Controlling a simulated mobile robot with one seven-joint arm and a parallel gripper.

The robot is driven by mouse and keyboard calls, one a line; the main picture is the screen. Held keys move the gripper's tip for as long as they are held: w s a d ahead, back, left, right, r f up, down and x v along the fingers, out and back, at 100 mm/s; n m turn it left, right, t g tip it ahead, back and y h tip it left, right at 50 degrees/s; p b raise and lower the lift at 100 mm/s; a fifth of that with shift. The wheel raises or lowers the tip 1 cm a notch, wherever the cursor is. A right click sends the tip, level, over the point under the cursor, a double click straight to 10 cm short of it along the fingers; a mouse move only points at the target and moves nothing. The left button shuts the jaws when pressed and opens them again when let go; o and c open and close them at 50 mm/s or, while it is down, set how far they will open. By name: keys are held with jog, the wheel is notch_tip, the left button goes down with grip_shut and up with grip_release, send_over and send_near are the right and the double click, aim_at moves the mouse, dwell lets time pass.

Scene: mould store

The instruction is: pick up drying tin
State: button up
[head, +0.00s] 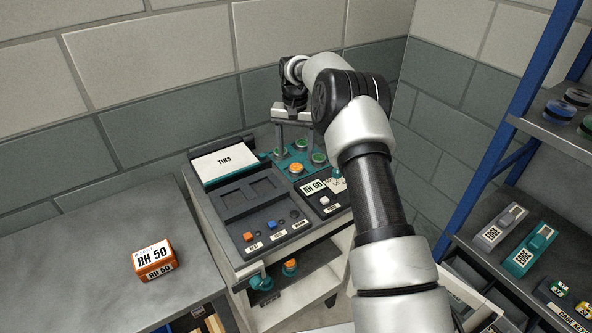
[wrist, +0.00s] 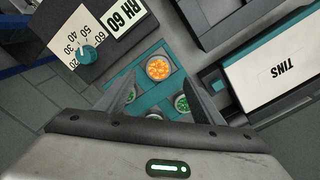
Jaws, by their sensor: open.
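A teal holder (head: 290,158) with several small round tins of orange or green beads sits at the back of the bench unit. It also shows in the wrist view (wrist: 155,95). One tin holds orange beads (wrist: 158,67); the others hold green beads, such as the one at right (wrist: 182,103). No label here tells which is the drying tin. My gripper (head: 294,134) points down above the holder, open and with nothing seen between its fingers. In the wrist view its fingers (wrist: 160,92) lie either side of the holder's middle, and the gripper body hides its near part.
A TINS box (head: 224,162) stands left of the holder. A dial panel marked RH 60 (head: 322,196) is in front. An orange RH 50 packet (head: 153,258) lies on the left table. A blue-framed shelf (head: 500,130) stands right. Walls are close behind.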

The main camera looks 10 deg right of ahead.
aim_at(296, 167)
jog(key=shift+s+d+f, duration=0.1)
jog(key=shift+s+f, duration=0.05)
jog(key=shift+f, duration=2.55)
jog(key=c, duration=1.1)
